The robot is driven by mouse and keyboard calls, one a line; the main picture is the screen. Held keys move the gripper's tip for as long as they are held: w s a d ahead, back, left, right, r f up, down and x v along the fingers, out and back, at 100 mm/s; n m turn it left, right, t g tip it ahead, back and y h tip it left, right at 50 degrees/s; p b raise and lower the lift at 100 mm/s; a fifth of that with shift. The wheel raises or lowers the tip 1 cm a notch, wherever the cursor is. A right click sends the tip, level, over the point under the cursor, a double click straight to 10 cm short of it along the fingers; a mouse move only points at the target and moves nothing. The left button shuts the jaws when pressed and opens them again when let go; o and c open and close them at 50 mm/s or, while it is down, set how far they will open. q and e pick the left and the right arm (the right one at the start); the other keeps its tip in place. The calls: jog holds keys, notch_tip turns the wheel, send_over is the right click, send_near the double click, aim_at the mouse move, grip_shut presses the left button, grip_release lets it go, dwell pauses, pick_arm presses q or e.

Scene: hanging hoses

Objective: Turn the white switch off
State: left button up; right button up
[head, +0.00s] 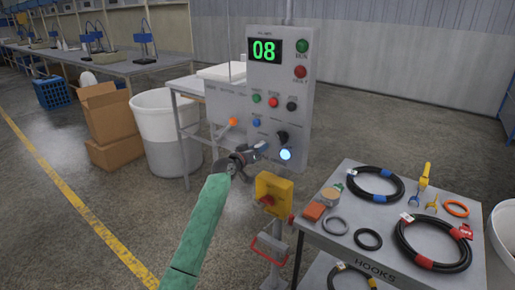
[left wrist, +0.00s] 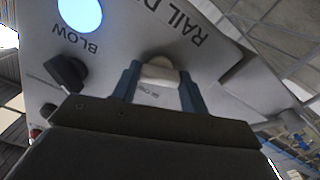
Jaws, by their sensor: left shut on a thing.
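The white switch (left wrist: 158,68) sits on the grey control panel, under the lettering that begins "RAIL D". My left gripper (head: 258,149) is at the lower left of the panel, with its arm in a green sleeve. In the left wrist view its two blue fingers (left wrist: 160,86) are shut on the white switch, one on each side. In the head view the gripper hides the switch, and its exact angle is hard to tell. I do not see my right gripper.
A black knob (head: 282,137) and a lit white-blue "BLOW" button (head: 285,154) are just right of the gripper. A yellow box with a red knob (head: 272,192) is below. A table (head: 318,242) with coiled hoses stands at the right, a white bin (head: 165,130) at the left.

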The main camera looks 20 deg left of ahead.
pick_arm(q)
jog(key=shift+n+p, duration=0.7)
jog(key=shift+n, duration=1.7)
pick_arm(e)
jog(key=shift+s+d+f, duration=0.2)
jog(key=shift+s+f, duration=0.05)
jog(key=shift+f, duration=0.65)
jog(key=shift+s+d+f, duration=0.15)
jog(key=shift+s+f, duration=0.05)
jog(key=shift+f, duration=0.65)
jog(key=shift+s+d+f, duration=0.2)
jog(key=shift+s+f, duration=0.05)
jog(key=shift+f, duration=0.8)
pick_arm(q)
jog(key=o, duration=1)
jog(key=b+v, duration=0.2)
jog(key=v, duration=0.5)
jog(key=shift+s+a+b, duration=0.2)
jog(key=shift+s+b, duration=0.1)
jog(key=shift+s, duration=0.05)
pick_arm(e)
notch_tip(320, 180, up, 9)
jog(key=w+a, duration=0.1)
jog(key=w, duration=0.1)
jog(key=shift+a, duration=0.3)
